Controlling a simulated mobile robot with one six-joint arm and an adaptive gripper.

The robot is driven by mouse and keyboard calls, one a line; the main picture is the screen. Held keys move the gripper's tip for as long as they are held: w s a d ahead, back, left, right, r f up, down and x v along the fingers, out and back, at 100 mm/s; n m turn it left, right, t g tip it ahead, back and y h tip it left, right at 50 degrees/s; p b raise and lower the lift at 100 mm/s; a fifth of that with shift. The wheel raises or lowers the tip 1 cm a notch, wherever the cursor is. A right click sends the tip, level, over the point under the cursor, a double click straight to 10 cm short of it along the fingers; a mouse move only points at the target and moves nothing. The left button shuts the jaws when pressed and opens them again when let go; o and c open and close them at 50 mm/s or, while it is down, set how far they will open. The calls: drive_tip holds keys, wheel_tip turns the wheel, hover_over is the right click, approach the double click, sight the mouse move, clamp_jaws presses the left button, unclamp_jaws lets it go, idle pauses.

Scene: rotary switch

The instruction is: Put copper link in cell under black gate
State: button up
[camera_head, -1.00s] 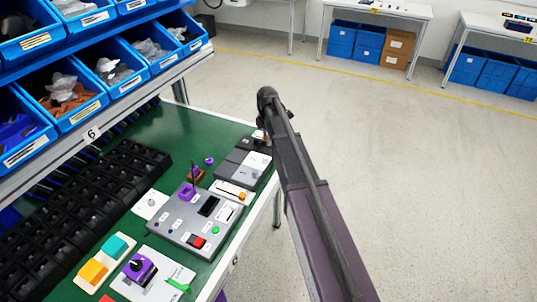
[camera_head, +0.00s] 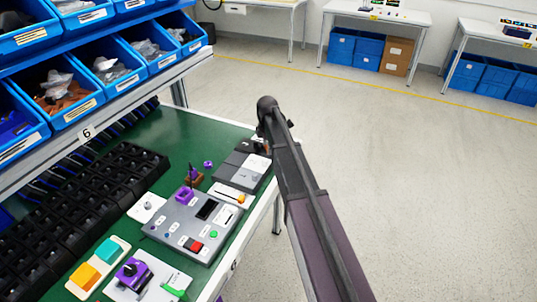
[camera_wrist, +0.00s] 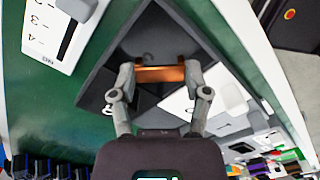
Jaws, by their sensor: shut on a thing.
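The copper link (camera_wrist: 160,73) is a short orange-brown bar held crosswise between the two fingertips of my gripper (camera_wrist: 162,76) in the wrist view. My gripper is shut on it, over the box of cells (camera_wrist: 118,92). The box has dark, grey and white panels; a black panel (camera_wrist: 150,38) lies just beyond the link, and a white panel (camera_wrist: 182,104) lies to the right. I cannot tell whether the link touches the box. In the head view the box (camera_head: 240,172) stands at the bench's far right edge, and my arm hides the gripper and most of the link.
A grey control panel (camera_head: 188,236) with switches and buttons stands nearer on the green bench (camera_head: 190,128). A white slider plate (camera_head: 233,194) lies between it and the box. Black bins (camera_head: 90,205) fill the left side, below blue shelf bins (camera_head: 112,65). Open floor lies right.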

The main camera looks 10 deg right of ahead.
drive_tip(key=shift+f+b, duration=1.25)
drive_tip(key=shift+f, duration=0.3)
drive_tip(key=shift+f, duration=0.15)
drive_tip(key=o, duration=0.7)
drive_tip(key=shift+o, duration=0.2)
wheel_tip(320, 180, up, 12)
drive_tip(key=p, duration=1.2)
drive_tip(key=shift+r, duration=0.2)
